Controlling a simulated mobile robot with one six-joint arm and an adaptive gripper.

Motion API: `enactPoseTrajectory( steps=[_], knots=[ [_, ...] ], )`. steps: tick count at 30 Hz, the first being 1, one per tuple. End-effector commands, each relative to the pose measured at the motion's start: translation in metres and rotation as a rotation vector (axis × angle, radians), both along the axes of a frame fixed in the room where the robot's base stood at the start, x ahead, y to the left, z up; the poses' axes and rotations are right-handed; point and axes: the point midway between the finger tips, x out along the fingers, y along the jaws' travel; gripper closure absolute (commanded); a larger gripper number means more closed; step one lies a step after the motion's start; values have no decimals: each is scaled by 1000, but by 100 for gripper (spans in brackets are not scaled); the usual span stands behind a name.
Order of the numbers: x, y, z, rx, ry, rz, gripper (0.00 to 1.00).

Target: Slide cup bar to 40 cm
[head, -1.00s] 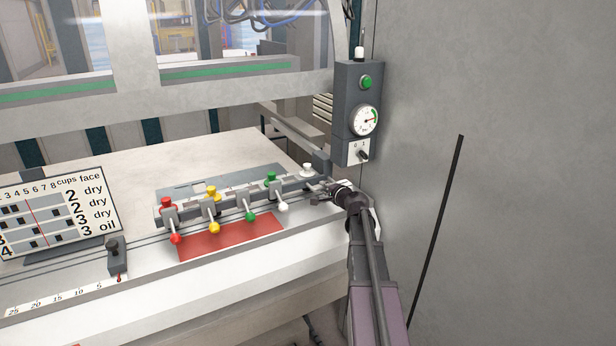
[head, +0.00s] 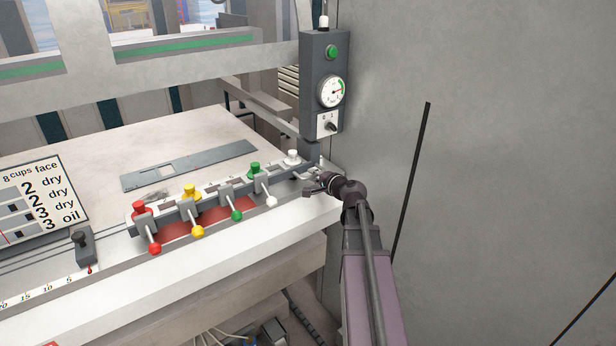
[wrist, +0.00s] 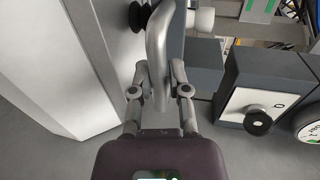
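The grey cup bar (head: 211,199) lies across the table near its front edge, with red, yellow, green and white knobs and matching levers. A curved grey handle shows in the wrist view (wrist: 159,45). My gripper (head: 318,181) is at the bar's right end. In the wrist view its fingers (wrist: 159,75) lie against both sides of the handle and appear closed on it. A number scale (head: 45,288) runs along the front edge at left. A dark slider block (head: 84,246) has its red pointer near the low end. No 40 mark is in view.
A chart board (head: 30,200) stands at left. A flat grey plate (head: 190,163) lies behind the bar. A red patch (head: 205,222) lies under it. A control box (head: 326,85) with gauge stands above my gripper, and a grey wall (head: 480,120) is at right.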

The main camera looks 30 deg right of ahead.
Motion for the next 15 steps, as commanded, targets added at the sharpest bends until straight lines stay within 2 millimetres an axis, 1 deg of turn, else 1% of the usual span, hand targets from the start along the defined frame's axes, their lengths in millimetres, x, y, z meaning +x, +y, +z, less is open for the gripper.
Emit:
enactPoseTrajectory(
  steps=[1, 3, 15],
  knots=[
    [1, -3, 3, 4, -6, -10, 64],
    [1, -2, 2, 3, -5, -8, 46],
    [2, 2, 0, 0, -1, 1, 46]
  ],
)
